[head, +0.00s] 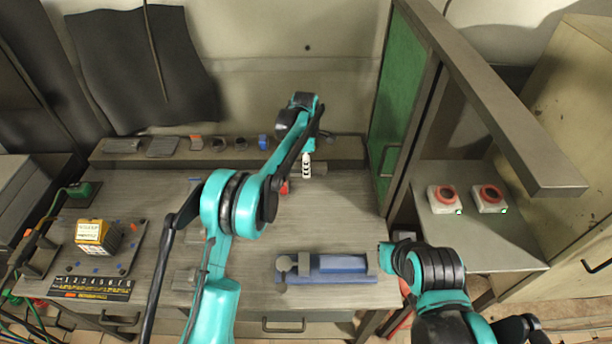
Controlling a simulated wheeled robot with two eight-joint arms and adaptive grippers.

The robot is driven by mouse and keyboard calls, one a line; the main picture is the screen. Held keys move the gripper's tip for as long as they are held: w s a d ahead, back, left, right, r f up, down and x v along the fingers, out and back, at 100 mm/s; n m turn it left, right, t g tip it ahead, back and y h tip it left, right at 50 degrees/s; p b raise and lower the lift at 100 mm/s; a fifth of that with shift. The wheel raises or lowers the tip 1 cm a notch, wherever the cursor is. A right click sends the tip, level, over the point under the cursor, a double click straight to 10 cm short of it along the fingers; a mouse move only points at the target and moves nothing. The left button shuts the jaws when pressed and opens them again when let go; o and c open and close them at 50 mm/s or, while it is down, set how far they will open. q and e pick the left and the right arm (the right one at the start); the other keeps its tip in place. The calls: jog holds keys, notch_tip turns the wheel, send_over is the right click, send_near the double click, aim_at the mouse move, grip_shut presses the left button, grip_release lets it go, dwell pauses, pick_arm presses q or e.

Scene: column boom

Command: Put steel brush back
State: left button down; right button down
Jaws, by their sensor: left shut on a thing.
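My left gripper (306,168) is over the back part of the grey workbench (345,215), just in front of the raised back ledge. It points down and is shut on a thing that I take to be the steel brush. A small dark grey piece (320,168) shows beside the fingertips, but the brush is too small and too covered to make out clearly. I cannot tell whether it touches the bench. My right arm is at the lower right, and its gripper is not in view.
Small items, including a blue one (263,142), stand on the back ledge (345,150). A blue vise (335,268) lies at the front. A yellow box (97,236) is at left. A green panel (400,85) and two red buttons (446,197) are at right.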

pick_arm(q)
jog(key=shift+w+a+f, duration=0.15)
jog(key=shift+f, duration=0.05)
jog(key=shift+f+b, duration=0.35)
jog(key=shift+f, duration=1.55)
jog(key=shift+f+b, duration=0.45)
jog(key=shift+f, duration=0.15)
jog(key=c, duration=1.2)
grip_release()
jog(key=shift+o, duration=0.2)
